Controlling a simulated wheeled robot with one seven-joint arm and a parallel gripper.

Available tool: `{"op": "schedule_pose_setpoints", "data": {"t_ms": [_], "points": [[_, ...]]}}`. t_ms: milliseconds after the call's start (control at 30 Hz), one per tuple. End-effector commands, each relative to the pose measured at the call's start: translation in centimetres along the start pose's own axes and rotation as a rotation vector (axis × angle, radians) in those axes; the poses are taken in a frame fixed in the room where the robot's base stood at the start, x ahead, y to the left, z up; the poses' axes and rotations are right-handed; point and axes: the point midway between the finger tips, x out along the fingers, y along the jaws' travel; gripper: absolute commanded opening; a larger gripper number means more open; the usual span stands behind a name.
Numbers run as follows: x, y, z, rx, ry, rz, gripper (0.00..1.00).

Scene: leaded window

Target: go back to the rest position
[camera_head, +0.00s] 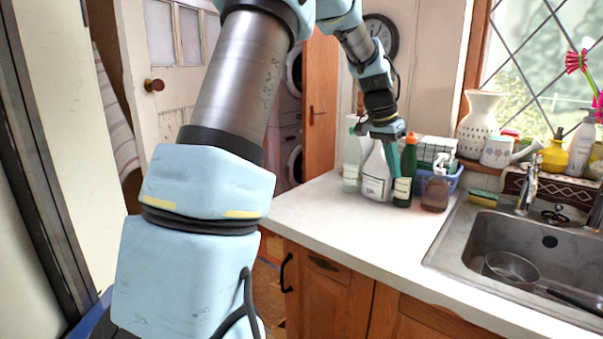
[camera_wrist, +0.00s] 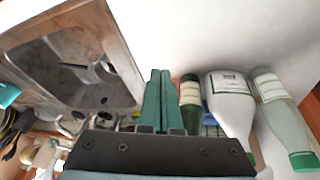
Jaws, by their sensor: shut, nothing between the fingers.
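My gripper (camera_head: 393,170) is above the counter, pointing down beside the bottles at its back edge. Its teal fingers (camera_wrist: 160,75) are together in the wrist view, with nothing between them. A white bottle with a label (camera_head: 376,176) stands left of the fingers, and a dark green bottle (camera_head: 405,178) stands just right of them. I cannot tell whether the fingers touch either one. In the wrist view the green bottle (camera_wrist: 190,92) and the white bottle (camera_wrist: 232,100) lie right of the fingers.
A pale bottle (camera_head: 352,165), a brown spray bottle (camera_head: 435,192) and a blue basket (camera_head: 455,179) share the counter (camera_head: 345,212). The sink (camera_head: 480,238) holds a pan (camera_head: 510,268). The counter's front stretch is clear. A white jug (camera_head: 482,122) stands by the window.

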Motion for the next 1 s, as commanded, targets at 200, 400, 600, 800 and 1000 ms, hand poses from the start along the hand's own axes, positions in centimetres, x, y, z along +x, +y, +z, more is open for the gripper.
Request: {"op": "schedule_pose_setpoints", "data": {"t_ms": [200,400,600,800,1000], "points": [[-0.6,-3.7,15.5,-0.381,-0.066,-0.152,0.00],[-0.9,-2.7,28.4,-0.688,-0.088,-0.251,0.00],[-0.7,-0.5,35.3,-0.860,-0.090,-0.293,0.00],[-0.6,0.1,36.6,-0.894,-0.090,-0.300,0.00],[-0.6,0.1,36.5,-0.892,-0.091,-0.299,0.00]]}}
